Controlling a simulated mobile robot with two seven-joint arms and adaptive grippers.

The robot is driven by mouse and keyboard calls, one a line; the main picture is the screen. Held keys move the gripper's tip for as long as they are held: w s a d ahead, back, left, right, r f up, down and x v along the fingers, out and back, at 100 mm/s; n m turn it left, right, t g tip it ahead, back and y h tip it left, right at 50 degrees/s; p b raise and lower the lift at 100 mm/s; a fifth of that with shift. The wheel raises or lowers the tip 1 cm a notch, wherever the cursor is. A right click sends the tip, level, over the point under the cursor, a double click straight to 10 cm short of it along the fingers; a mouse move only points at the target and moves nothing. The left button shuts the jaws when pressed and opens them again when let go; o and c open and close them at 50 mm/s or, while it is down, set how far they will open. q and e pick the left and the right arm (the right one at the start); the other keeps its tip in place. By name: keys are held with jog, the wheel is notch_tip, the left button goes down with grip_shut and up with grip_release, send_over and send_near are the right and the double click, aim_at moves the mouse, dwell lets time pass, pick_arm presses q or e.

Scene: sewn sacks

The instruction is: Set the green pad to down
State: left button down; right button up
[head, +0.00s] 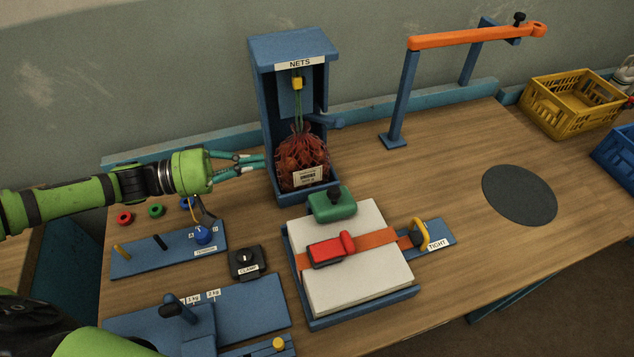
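The green pad (332,204) is a rounded block with a black knob on top. It sits at the far edge of a white slab (345,285) in a blue tray (362,317). I cannot tell whether it presses on the slab. My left gripper (264,161) reaches in from the left, its teal fingertips beside the blue NETS stand (268,110). It is left of the green pad and apart from it. Its fingers look close together from this angle, so their opening is unclear. My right gripper is not in view.
A red net sack (300,160) hangs in the NETS stand. A red buckle (328,250) on an orange strap crosses the slab. Table around the dark disc (519,195) is clear.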

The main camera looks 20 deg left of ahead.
pick_arm(q)
jog(key=f, duration=0.1)
jog(key=p, duration=0.3)
send_over(315, 193)
jog(key=w+a, duration=0.2)
jog(key=w, duration=0.1)
jog(key=shift+s+d+f+p, duration=0.4)
jog(key=shift+s+f, duration=0.1)
jog(key=shift+s, duration=0.15)
jog(key=shift+s+d+f+p, duration=0.35)
jog(key=shift+s+f, duration=0.15)
jog(key=shift+s, duration=0.1)
jog(key=shift+s+d+f, duration=0.15)
jog(key=shift+s, duration=0.1)
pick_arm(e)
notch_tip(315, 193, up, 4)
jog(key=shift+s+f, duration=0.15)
pick_arm(q)
jog(key=shift+w+f, duration=0.1)
